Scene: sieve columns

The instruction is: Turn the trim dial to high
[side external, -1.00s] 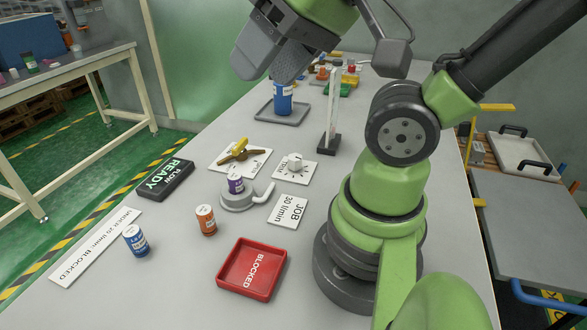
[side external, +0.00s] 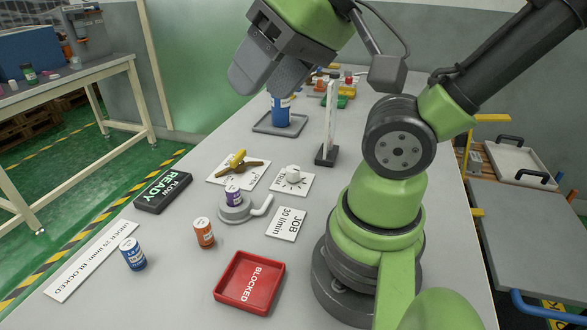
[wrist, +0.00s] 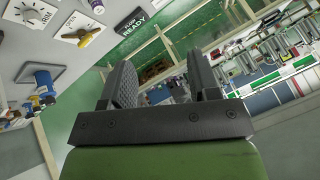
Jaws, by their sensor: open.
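The trim dial is a small white knob (side external: 292,174) on a white plate with tick marks, on the grey table in the side view. It also shows at the upper left of the wrist view (wrist: 31,12). The tick labels are too small to read. My gripper (side external: 262,90) is open and empty, high above the table and beyond the dial, apart from everything. In the wrist view its two fingers (wrist: 163,85) stand apart with nothing between them.
Orange (side external: 203,233) and blue (side external: 133,254) columns and a red BLOCKED tray (side external: 249,283) stand nearer. A blue container (side external: 280,112) stands behind.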

